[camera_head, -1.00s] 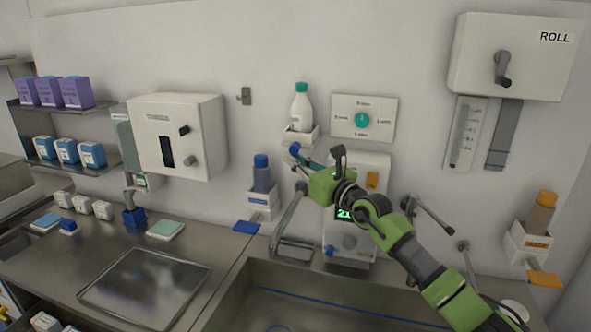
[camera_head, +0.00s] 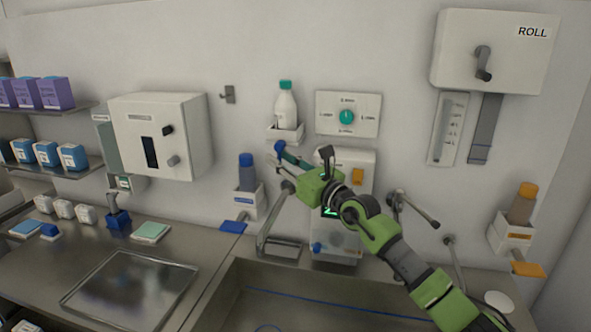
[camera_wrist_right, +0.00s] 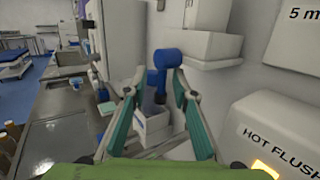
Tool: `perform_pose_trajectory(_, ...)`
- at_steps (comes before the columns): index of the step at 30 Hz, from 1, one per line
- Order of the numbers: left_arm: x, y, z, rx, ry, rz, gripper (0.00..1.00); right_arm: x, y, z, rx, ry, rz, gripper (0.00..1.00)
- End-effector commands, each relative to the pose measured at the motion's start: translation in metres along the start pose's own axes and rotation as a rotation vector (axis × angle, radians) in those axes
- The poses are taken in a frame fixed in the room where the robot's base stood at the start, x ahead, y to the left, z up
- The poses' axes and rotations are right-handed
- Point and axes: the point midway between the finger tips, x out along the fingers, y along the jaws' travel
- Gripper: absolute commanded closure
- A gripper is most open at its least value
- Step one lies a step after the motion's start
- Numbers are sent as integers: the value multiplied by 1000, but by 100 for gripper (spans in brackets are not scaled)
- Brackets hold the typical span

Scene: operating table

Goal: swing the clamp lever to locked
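My right gripper (camera_head: 274,153) reaches in front of the wall unit with the green display. Its teal-lined fingers are spread in the right wrist view (camera_wrist_right: 158,75). A blue rounded head on a dark stem (camera_wrist_right: 167,59) shows between or just beyond the fingertips; I cannot tell whether they touch it. I cannot tell for sure which part is the clamp lever. A blue block with an upright grey lever (camera_head: 113,200) stands on the left counter. My left gripper is not in view.
A white bottle (camera_head: 286,105) stands on a wall bracket above my gripper. A blue-capped bottle (camera_head: 246,172) sits in a holder to its left. The white unit (camera_head: 357,165) is close behind my right wrist.

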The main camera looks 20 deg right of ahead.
Motion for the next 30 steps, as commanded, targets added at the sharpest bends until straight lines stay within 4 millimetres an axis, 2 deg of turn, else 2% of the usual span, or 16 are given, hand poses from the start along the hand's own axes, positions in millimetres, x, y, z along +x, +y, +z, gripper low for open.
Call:
perform_pose_trajectory(9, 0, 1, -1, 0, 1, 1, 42, -64, 2, -1, -2, 4, 0, 75)
perform_pose_trajectory(15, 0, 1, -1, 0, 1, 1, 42, -94, 2, 0, -1, 4, 1, 75)
perform_pose_trajectory(21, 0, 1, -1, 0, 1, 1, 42, -107, 3, 1, -2, 2, 2, 75)
perform_pose_trajectory(30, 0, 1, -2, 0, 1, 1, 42, -107, 3, 2, -2, 1, 2, 75)
